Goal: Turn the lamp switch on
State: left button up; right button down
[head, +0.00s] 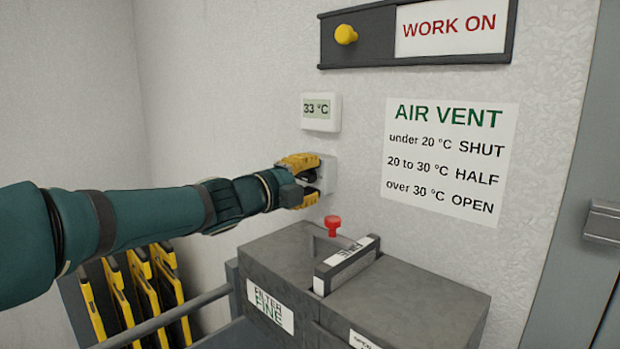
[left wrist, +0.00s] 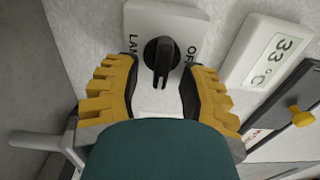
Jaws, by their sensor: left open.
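The lamp switch is a pale wall plate (head: 329,172) below the thermometer, partly hidden by my left gripper in the head view. In the left wrist view its black rotary knob (left wrist: 158,55) shows, with its long bar running up and down the picture. Partly hidden lettering reads "LA…" left of the knob and "OF…" right of it. My left gripper (head: 312,178) is at the plate, open, with its yellow-and-black fingers (left wrist: 160,85) on either side of the knob. I cannot tell whether a finger touches it. My right gripper is not in view.
A thermometer reading 33 °C (head: 321,112) hangs just above the switch. A WORK ON panel with a yellow knob (head: 346,34) is above. Yellow-edged plates (head: 140,290) stand at lower left.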

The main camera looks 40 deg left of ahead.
pick_arm(q)
jog(key=s+a, duration=0.1)
jog(key=s, duration=1)
jog(key=shift+s, duration=0.25)
jog(key=shift+a+f, duration=0.1)
